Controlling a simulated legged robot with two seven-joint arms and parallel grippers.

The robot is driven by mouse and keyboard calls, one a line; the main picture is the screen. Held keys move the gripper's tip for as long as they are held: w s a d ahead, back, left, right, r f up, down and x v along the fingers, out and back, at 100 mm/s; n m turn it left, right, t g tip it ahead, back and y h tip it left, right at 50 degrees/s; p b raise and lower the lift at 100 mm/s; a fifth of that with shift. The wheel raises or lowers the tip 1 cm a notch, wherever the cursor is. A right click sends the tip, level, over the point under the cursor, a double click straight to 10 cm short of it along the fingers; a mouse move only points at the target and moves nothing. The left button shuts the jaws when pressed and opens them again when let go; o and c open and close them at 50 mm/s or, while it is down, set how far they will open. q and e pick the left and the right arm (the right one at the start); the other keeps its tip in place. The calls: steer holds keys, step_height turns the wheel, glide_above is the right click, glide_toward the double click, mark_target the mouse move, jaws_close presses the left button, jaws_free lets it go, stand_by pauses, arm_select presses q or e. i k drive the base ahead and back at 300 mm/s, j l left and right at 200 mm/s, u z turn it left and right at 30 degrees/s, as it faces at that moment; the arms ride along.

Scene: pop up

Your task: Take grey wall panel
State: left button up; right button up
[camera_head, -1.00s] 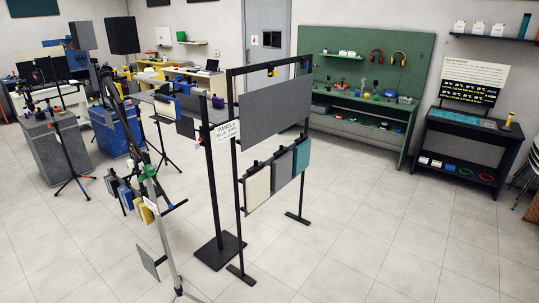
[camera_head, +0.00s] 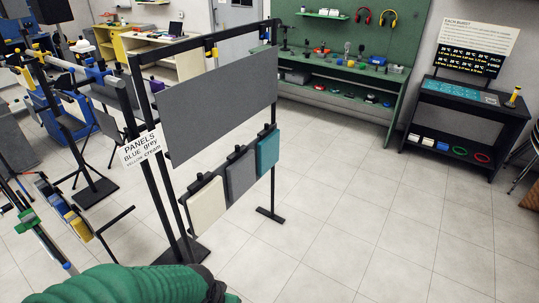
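A grey panel (camera_head: 241,176) hangs on the black stand, between a cream panel (camera_head: 206,206) on its left and a teal panel (camera_head: 267,151) on its right. Each has a dark clip or handle at its top. A large grey board (camera_head: 218,104) is fixed above them on the same stand. No gripper fingers show in this view, and nothing is seen touching the panels.
The black stand's foot (camera_head: 270,215) reaches onto the tiled floor. Open floor (camera_head: 350,200) lies to the right. A green workbench (camera_head: 345,85) and a black shelf unit (camera_head: 466,125) stand at the back. Tripods and another rack (camera_head: 75,220) crowd the left.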

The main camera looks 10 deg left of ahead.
mark_target(240, 173)
steer(key=i+u, duration=0.25)
steer(key=i, duration=0.15)
steer(key=i+l+u, duration=0.25)
steer(key=i, duration=0.15)
steer(key=i+l+u, duration=0.25)
steer(key=i, duration=0.15)
steer(key=j, duration=0.1)
